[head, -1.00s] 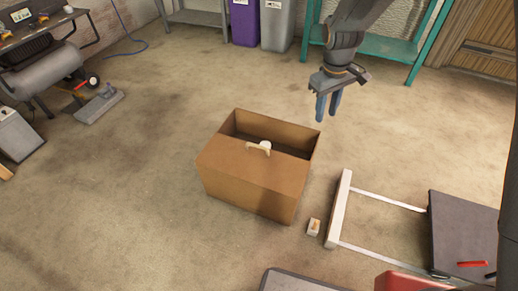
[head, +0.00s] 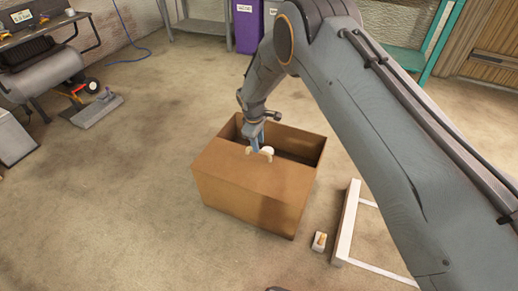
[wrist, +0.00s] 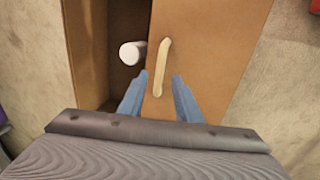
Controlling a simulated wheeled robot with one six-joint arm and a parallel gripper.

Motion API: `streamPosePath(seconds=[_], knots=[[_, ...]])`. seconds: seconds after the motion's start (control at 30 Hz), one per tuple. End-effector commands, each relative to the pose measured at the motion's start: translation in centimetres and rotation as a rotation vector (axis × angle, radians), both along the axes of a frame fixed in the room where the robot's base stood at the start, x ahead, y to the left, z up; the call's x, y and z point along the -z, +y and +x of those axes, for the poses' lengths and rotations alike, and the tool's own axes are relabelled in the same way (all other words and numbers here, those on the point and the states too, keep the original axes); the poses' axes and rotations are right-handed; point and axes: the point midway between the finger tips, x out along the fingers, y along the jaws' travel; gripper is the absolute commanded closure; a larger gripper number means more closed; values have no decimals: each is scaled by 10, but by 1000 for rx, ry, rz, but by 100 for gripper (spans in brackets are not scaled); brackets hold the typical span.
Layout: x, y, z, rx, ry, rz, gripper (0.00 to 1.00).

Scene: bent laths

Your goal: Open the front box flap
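The brown cardboard box (head: 245,205) stands on the floor. Its front flap (head: 235,170) lies flat over the front part of the top, and the back part is open. A pale bar handle (wrist: 163,66) is on the flap near its inner edge. My gripper (head: 256,147) is over the box, with its blue fingers down by the handle. In the wrist view my gripper (wrist: 160,92) is open, with the near end of the handle in line with the gap between the fingers. I cannot tell whether the fingers touch the flap.
A white round object (wrist: 131,53) shows in the box opening beside the handle. A small pale block (head: 319,242) and a white frame (head: 346,222) lie on the floor to the right. The floor left of the box is clear.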

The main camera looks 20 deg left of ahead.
Motion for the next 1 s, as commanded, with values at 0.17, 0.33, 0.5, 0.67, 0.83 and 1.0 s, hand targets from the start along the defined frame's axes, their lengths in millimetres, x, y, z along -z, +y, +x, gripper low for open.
streamPosePath(seconds=[0.17,0.33,0.5,0.67,0.83,1.0], knots=[[26,-1,5,1,1,-1,69],[35,-1,7,1,0,0,69],[37,-1,7,1,0,0,69],[36,-1,7,2,0,0,78],[36,-1,7,2,0,0,100],[36,-1,7,2,0,0,100]])
